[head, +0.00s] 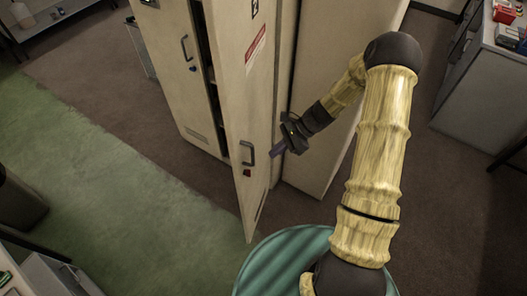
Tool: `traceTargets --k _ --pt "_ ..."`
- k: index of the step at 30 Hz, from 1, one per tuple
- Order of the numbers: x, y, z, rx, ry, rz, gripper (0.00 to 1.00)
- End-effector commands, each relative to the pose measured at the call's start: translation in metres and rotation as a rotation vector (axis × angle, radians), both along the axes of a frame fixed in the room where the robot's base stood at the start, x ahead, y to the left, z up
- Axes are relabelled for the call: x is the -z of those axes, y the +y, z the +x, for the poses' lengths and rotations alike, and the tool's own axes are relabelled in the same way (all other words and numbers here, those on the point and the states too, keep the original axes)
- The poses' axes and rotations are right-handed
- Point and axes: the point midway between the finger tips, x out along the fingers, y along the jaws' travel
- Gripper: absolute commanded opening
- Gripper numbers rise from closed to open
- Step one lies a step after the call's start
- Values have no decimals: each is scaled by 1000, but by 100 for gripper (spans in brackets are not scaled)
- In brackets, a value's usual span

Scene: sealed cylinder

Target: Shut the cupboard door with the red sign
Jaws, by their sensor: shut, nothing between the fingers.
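The cupboard door with the red sign (237,110) stands ajar, swung out from the tall cream cupboard. Its red sign (256,43) is near the top and its dark handle (249,154) is lower down. A dark gap with shelf edges shows between this door and the other door (177,75). My gripper (277,150) is shut and empty. It is at the right of the door, close to its face and near handle height. I cannot tell whether it touches the door.
The cupboard's side wall (334,95) stands right behind my gripper. A grey cabinet (470,95) with items on top is at the right. A shelf unit (60,25) is at the upper left. The green floor (120,190) left of the door is clear.

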Motion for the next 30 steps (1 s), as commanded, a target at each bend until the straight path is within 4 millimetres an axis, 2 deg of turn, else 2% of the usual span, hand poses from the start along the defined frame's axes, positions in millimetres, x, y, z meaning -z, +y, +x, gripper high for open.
traceTargets --k 3,9,23,30 --pt "0 20 -5 -2 4 2 0" --pt "3 41 -9 -1 2 1 0" --pt "6 45 -8 2 1 0 0" --pt "7 60 2 42 0 1 0"
